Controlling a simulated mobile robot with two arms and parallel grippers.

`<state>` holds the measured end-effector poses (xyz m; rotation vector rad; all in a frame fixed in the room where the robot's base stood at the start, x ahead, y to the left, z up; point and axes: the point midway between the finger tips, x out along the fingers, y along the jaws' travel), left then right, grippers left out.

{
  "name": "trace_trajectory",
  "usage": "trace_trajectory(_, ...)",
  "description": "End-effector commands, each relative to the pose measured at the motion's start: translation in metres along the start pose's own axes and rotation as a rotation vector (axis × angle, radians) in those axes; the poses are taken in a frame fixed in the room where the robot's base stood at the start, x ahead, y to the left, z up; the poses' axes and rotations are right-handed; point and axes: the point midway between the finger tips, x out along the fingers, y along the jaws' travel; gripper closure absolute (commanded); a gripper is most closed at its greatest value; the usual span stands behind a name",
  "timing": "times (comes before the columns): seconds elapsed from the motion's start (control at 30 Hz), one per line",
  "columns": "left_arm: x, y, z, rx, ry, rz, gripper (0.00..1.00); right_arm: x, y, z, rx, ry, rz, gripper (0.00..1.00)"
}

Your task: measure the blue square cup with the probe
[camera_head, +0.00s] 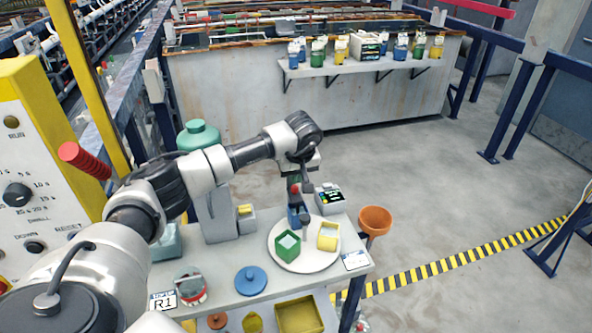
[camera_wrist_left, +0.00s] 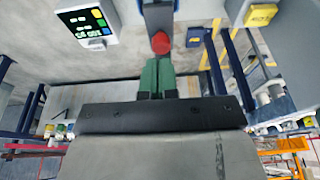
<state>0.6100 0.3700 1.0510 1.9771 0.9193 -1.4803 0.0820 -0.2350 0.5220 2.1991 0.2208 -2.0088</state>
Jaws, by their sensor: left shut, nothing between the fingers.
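My left gripper (camera_head: 303,170) is above the round white plate (camera_head: 305,262) on the bench. In the left wrist view its green fingers (camera_wrist_left: 157,78) are shut and empty. A red ball (camera_wrist_left: 160,43) shows just past the fingertips, in front of a dark blue-grey part; it also shows below the gripper in the head view (camera_head: 294,188). I cannot tell whether the fingers touch it. A blue object (camera_head: 297,217), possibly the blue square cup, is partly hidden behind a green square cup (camera_head: 287,245). A meter with a lit display (camera_head: 329,199) stands behind the plate. I cannot clearly make out the probe.
A yellow cup (camera_head: 328,237) is on the plate's right. An orange bowl (camera_head: 375,220) sits at the bench's right edge. A blue lidded dish (camera_head: 250,280) and a red-and-white round item (camera_head: 190,288) are at the front left. A teal-lidded jar (camera_head: 198,135) stands behind.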

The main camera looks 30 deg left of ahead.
Motion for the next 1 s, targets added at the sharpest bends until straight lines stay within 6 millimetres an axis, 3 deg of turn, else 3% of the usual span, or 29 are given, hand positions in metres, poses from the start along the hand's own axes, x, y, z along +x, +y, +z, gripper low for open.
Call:
trace_trajectory(0.03, -0.019, 0.0, -0.005, -0.003, 0.004, 0.002, 1.0, -0.015, 0.0, -0.001, 0.0, 0.0, 0.0, 0.57)
trace_trajectory(0.07, -0.026, 0.0, -0.007, -0.004, 0.004, 0.003, 1.0, -0.02, 0.001, -0.002, 0.0, 0.0, 0.0, 0.57)
trace_trajectory(0.2, -0.047, 0.0, -0.004, -0.004, 0.008, 0.008, 1.0, 0.001, 0.0, 0.0, 0.0, 0.001, 0.0, 0.57)
trace_trajectory(0.5, -0.104, 0.001, -0.004, -0.005, 0.007, 0.008, 1.0, 0.015, 0.0, 0.002, -0.001, 0.0, 0.001, 0.57)
trace_trajectory(0.7, -0.119, 0.0, -0.004, -0.005, 0.005, 0.006, 1.0, 0.018, 0.001, 0.002, -0.001, -0.001, 0.001, 0.57)
trace_trajectory(1.0, -0.12, 0.0, -0.004, -0.005, 0.004, 0.006, 1.0, 0.017, 0.001, 0.002, -0.002, -0.001, 0.001, 0.57)
